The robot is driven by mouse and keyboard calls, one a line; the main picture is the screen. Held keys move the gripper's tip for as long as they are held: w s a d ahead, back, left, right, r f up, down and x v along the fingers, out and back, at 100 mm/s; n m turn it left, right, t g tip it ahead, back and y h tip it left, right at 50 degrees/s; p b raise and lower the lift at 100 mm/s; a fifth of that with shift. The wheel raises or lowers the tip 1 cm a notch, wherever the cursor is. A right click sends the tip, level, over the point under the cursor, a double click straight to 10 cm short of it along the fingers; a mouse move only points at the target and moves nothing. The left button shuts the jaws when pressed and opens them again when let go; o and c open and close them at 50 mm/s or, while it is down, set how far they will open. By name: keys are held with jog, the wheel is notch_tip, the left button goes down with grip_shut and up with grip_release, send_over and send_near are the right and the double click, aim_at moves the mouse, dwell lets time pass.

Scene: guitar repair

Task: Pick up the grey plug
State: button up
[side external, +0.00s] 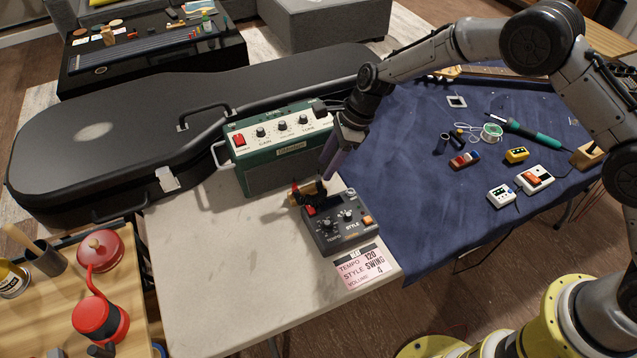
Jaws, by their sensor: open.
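I cannot clearly pick out a grey plug. A small brown and black piece (298,194) lies at the back left edge of the dark grey pedal (338,232), partly hidden by dark and red parts beside it. My gripper (325,176) points down just above and behind the pedal, in front of the right end of the green amplifier (285,143). It is open; its fingertips are small and hard to separate from the dark parts below. I see nothing held in it. Whether it touches the piece cannot be told.
A black guitar case (95,130) lies behind and left of the amplifier. A label card (362,266) lies before the pedal. The blue cloth (420,205) at right carries a green-handled iron (535,135) and several small items. The pale tabletop (205,270) is clear at front left.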

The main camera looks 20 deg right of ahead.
aim_at(320, 178)
jog(key=x, duration=0.4)
jog(key=shift+f, duration=0.25)
grip_shut()
